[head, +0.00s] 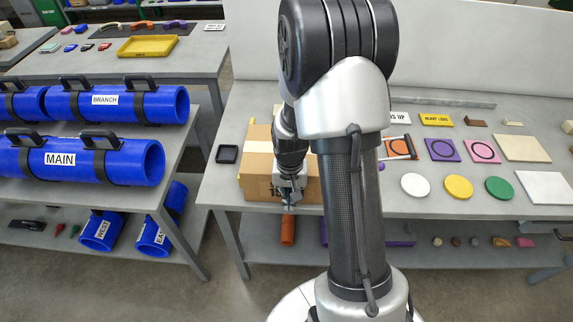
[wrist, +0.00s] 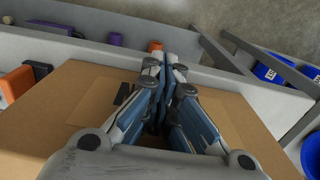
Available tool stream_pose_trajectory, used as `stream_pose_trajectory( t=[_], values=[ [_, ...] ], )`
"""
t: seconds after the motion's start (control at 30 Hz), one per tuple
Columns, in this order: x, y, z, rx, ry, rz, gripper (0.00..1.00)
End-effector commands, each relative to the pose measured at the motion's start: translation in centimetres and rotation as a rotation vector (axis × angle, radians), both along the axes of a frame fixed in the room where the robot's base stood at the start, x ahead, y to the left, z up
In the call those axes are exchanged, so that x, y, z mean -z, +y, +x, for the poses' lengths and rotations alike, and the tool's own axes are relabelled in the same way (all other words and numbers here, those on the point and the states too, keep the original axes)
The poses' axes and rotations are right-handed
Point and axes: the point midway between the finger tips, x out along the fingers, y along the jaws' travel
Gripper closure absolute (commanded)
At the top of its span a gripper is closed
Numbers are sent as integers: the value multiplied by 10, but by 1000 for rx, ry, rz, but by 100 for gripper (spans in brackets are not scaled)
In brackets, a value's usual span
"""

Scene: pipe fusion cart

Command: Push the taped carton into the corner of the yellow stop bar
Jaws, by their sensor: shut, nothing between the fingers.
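The taped carton (head: 257,168), a brown box with dark print on its near face, sits on the grey table near its front left edge. Its brown top fills much of the wrist view (wrist: 60,120). My gripper (head: 289,204) is shut and empty, pointing down at the carton's near side in the head view. In the wrist view, the closed fingertips (wrist: 167,62) overlap the carton's edge nearest the table front; I cannot tell whether they touch it. My arm hides part of the carton and the table behind it.
A small black tray (head: 227,154) lies left of the carton. White, yellow and green discs (head: 458,187) and coloured square plates (head: 442,150) lie to the right. A gap separates this table from the shelf of blue pipes (head: 85,160). An orange tube (head: 287,230) is on the lower shelf.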

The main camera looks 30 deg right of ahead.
Motion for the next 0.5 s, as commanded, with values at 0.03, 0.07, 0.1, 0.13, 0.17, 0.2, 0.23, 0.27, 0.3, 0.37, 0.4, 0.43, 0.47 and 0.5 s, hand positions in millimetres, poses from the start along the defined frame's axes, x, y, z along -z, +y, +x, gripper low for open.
stream_pose_trajectory(
  t=[0.03,0.07,0.1,0.13,0.17,0.2,0.23,0.27,0.3,0.37,0.4,0.43,0.47,0.5],
  values=[
    [0,-2,3,0,-2,0,100],
    [0,-2,4,0,-3,-1,100],
    [0,-3,6,0,-3,-1,100],
    [0,-4,7,0,-3,-1,100],
    [0,-4,8,0,-3,-1,100],
    [0,-5,9,0,-2,-1,100],
    [0,-6,10,0,-2,-1,100],
    [0,-6,11,0,-2,-1,100],
    [0,-7,12,0,-2,0,100],
    [0,-8,15,0,-3,-1,100],
    [0,-9,16,0,-3,-1,100],
    [0,-10,17,1,-3,-1,100],
    [0,-10,18,1,-3,-1,100],
    [0,-11,20,1,-3,-1,100]
  ],
)
